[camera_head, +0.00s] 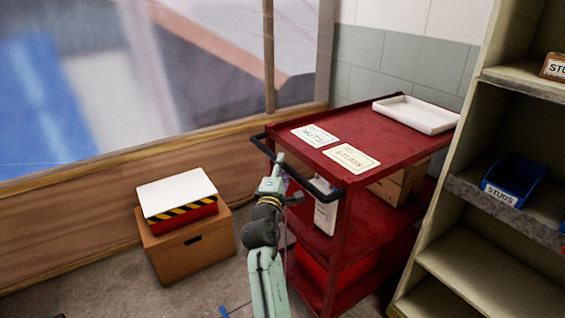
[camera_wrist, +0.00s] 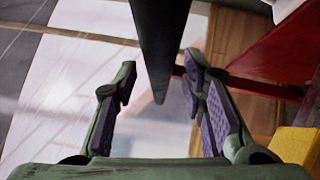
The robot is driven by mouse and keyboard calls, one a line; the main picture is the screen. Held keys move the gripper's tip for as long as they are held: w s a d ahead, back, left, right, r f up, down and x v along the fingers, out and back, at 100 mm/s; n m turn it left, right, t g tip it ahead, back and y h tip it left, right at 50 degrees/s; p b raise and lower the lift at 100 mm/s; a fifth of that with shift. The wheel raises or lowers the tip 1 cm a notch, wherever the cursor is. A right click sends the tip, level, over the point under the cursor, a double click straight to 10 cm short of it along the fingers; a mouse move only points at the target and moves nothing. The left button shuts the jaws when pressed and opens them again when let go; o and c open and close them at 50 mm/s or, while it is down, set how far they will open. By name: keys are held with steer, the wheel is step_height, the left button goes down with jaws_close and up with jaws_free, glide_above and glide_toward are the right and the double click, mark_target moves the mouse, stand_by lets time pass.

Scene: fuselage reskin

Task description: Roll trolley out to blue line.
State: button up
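The red trolley (camera_head: 385,140) stands right of centre in the head view, beside the shelving. Its black handle (camera_head: 318,185) sticks out on the near left side. My gripper (camera_head: 279,160) is at the handle. In the wrist view my gripper (camera_wrist: 160,82) is open, its purple-padded fingers spread. A dark bar (camera_wrist: 160,45), seemingly the handle, runs between the fingers with gaps on both sides. A small piece of blue marking (camera_head: 223,311), possibly the blue line, shows on the floor at the bottom edge; the rest is out of view or hidden.
A white tray (camera_head: 415,114) and labels marked NUTS (camera_head: 314,135) and STUDS (camera_head: 351,158) lie on the trolley top. A cardboard box (camera_head: 190,250) with a striped case stands left. Shelving (camera_head: 480,255) with a blue bin (camera_head: 513,183) is close on the right.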

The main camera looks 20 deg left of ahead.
steer(key=shift+w+a+r, duration=0.1)
steer(key=shift+w+a, duration=0.05)
steer(key=shift+w, duration=0.7)
steer(key=shift+c, duration=0.3)
jaws_close()
